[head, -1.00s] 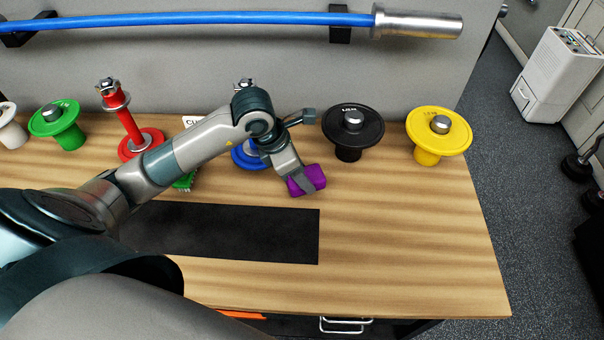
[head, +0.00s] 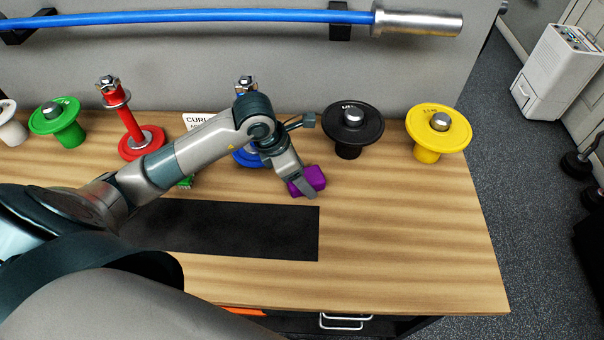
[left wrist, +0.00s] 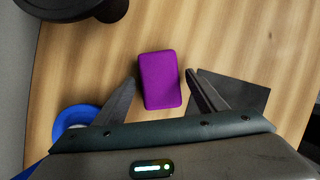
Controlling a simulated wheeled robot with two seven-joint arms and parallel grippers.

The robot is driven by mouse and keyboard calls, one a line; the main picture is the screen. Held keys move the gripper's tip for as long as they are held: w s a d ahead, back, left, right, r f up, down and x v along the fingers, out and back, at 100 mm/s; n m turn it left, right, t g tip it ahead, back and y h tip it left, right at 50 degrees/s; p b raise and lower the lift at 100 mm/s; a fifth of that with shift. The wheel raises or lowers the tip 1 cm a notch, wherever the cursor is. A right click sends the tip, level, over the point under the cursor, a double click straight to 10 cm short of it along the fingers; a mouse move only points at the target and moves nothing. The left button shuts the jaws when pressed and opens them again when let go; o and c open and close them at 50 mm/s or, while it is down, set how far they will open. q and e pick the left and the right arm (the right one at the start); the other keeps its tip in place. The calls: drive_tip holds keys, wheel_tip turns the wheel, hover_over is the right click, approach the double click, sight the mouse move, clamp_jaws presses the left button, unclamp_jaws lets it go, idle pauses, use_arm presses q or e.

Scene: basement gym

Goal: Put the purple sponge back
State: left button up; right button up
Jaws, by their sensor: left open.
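The purple sponge (head: 315,177) lies on the wooden bench top, behind the right end of the black mat (head: 240,232). My left gripper (head: 301,187) is down at the sponge, and one finger covers part of it in the head view. In the left wrist view the sponge (left wrist: 160,82) shows between the two spread fingers of my left gripper (left wrist: 160,76), with a gap on each side. The gripper is open and holds nothing. My right gripper is not in view.
A black plate stand (head: 350,128) and a yellow one (head: 438,132) stand behind and right of the sponge. A blue stand (head: 246,152) is close behind my left arm. Red (head: 131,125) and green (head: 57,122) stands are farther left. The bench's right front is clear.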

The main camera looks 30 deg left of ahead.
use_arm(q)
drive_tip(key=shift+r, duration=0.25)
drive_tip(key=b+v, duration=0.2)
drive_tip(key=v, duration=0.9)
drive_tip(key=shift+s+r, duration=0.15)
drive_tip(key=shift+r, duration=0.2)
drive_tip(key=shift+a, duration=0.1)
